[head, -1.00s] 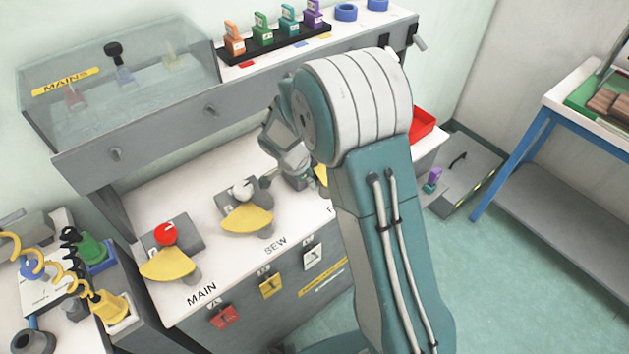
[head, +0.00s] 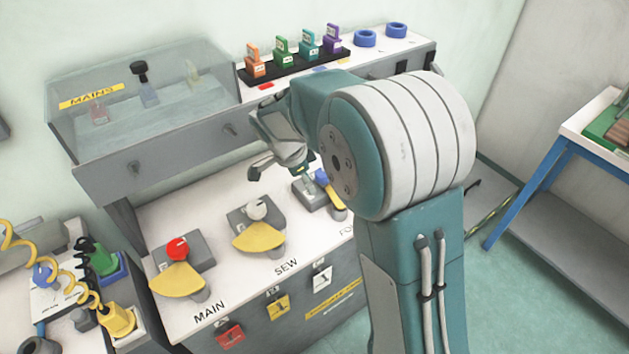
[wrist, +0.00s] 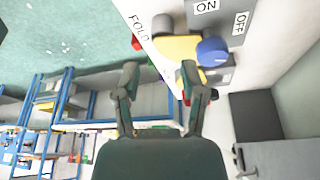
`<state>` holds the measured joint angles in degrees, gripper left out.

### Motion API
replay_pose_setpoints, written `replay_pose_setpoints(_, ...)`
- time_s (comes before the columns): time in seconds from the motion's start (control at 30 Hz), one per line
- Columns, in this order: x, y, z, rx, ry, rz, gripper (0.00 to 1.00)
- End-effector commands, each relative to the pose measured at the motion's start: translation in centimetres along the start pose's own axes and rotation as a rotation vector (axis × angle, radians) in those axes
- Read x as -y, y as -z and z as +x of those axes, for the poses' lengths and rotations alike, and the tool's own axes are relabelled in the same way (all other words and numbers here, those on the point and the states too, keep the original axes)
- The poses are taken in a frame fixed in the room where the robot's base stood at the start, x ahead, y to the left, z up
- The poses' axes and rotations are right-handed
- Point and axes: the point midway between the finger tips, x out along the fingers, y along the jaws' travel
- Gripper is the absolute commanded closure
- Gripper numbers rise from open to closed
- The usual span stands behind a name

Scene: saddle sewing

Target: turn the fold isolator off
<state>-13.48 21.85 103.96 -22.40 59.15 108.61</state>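The fold isolator has a grey base (head: 311,195), a blue knob (head: 321,177) and a yellow plate (head: 337,208). It is partly hidden behind my arm in the head view. In the wrist view its blue knob (wrist: 212,52) and yellow plate (wrist: 180,47) lie beyond the right finger. An ON label (wrist: 207,6) and an OFF label (wrist: 239,22) show on its grey base. My gripper (head: 272,172) is above and left of the isolator, apart from the knob. In the wrist view the gripper (wrist: 160,76) has its fingers apart with nothing held between them.
The main isolator with a red knob (head: 178,248) and the sew isolator with a white knob (head: 257,210) stand to the left. A shelf (head: 222,141) carrying a clear MAINS box (head: 190,75) overhangs the back. Blue-framed racks (wrist: 80,110) stand farther off.

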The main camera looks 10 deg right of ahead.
Motion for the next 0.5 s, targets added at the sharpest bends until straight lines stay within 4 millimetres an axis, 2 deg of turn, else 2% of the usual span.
replay_pose_setpoints(0.23,-1.7,0.6,2.2,0.272,-0.078,0.14,0.0)
replay_pose_setpoints(0.5,-1.7,1.4,3.1,0.576,-0.072,0.339,0.0)
